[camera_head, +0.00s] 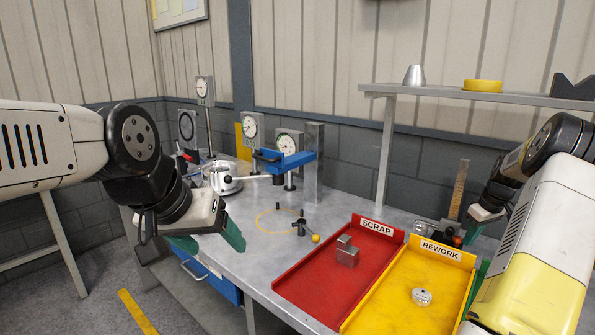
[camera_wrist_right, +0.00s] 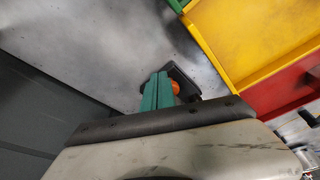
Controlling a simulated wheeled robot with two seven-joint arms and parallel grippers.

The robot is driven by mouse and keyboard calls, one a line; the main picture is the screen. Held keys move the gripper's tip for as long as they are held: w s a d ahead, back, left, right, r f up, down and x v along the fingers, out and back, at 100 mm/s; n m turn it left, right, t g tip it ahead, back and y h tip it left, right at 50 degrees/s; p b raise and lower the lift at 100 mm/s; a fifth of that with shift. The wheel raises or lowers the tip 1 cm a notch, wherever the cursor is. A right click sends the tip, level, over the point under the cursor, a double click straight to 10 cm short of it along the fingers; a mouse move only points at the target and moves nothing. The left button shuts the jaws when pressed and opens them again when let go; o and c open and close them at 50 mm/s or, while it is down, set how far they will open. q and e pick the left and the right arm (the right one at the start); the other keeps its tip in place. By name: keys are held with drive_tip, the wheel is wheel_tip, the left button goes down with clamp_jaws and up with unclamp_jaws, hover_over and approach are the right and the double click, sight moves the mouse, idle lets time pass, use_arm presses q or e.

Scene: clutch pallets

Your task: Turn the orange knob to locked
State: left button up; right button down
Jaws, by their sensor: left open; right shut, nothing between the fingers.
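In the right wrist view the orange knob (camera_wrist_right: 175,87) shows beside and partly behind the green fingers, on a dark base (camera_wrist_right: 184,80). My right gripper (camera_head: 473,231) is shut and empty, its tips close beside the knob. Its shut green fingers fill the middle of the right wrist view (camera_wrist_right: 157,91). I cannot tell whether they touch the knob or which position it marks. My left gripper (camera_head: 211,242) is open and empty at the bench's left front edge.
A red SCRAP tray (camera_head: 312,287) with grey blocks and a yellow REWORK tray (camera_head: 385,314) with a round metal part lie on the bench. A blue-armed gauge stand (camera_head: 313,178) and dial gauges stand at the back. A shelf (camera_head: 470,95) hangs above. The bench middle is fairly clear.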

drive_tip(key=shift+a, duration=0.35)
drive_tip(key=shift+s+a, duration=0.25)
drive_tip(key=shift+a, duration=0.7)
idle(0.4)
drive_tip(key=shift+s, duration=0.3)
drive_tip(key=w+v, duration=0.1)
drive_tip(key=v, duration=0.4)
drive_tip(key=shift+r, duration=0.55)
drive_tip(key=shift+s, duration=0.1)
